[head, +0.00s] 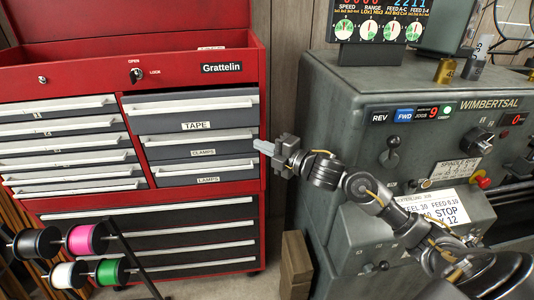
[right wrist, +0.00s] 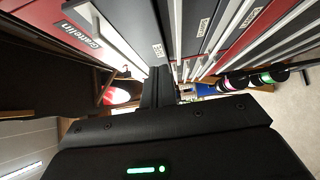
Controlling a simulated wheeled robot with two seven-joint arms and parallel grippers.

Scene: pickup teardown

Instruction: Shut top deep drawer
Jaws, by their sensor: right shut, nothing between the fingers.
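The red tool cabinet (head: 262,75) stands at left in the head view. The top drawer of its right column (head: 165,108) has a grey front, a pale handle strip and a TAPE label. My left gripper is not in view.
The LAMPS drawer (head: 190,176) lies below CLAMPS, with wide drawers (head: 190,230) underneath. A column of shallow drawers (head: 70,130) is at left. A rack with several spools (head: 87,238) stands in front at lower left. A grey-green lathe (head: 340,130) fills the right side.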

